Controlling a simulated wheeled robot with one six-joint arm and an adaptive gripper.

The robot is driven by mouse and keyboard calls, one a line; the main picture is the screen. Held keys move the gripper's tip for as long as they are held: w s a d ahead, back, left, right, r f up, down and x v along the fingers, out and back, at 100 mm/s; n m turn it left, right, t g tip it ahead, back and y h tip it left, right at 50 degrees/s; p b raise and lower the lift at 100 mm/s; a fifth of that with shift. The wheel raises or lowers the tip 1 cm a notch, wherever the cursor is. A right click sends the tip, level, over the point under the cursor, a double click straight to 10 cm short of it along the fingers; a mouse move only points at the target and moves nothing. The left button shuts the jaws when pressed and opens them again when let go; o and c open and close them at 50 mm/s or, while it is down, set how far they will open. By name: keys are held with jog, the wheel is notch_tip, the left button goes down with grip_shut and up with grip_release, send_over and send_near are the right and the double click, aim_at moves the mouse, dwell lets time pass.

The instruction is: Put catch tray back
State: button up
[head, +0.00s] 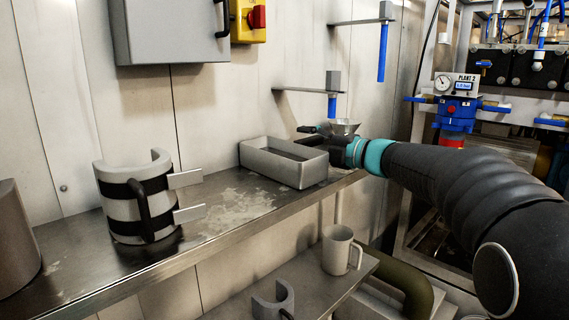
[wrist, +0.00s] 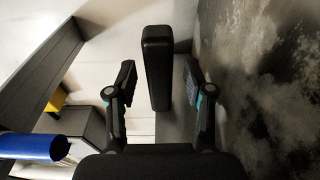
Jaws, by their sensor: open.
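The grey catch tray (head: 272,167) is a long open box sitting upright on the metal shelf against the wall in the head view. My gripper (head: 314,139) is at the tray's right end, at the end of my arm reaching in from the right. In the wrist view, my gripper (wrist: 159,76) is open, with one finger on each side of a black bar (wrist: 157,60), which looks like the tray's handle. Gaps show between the bar and both fingers. The tray's grey end (wrist: 178,110) is partly visible behind the bar. The tray's far side is partly hidden.
A grey split cylinder with black bands (head: 140,197) stands on the shelf (head: 235,220) at left. A funnel (head: 343,127) is behind my gripper. A mug (head: 338,249) stands on a lower shelf.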

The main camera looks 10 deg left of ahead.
grip_shut()
jog(key=shift+r, duration=0.15)
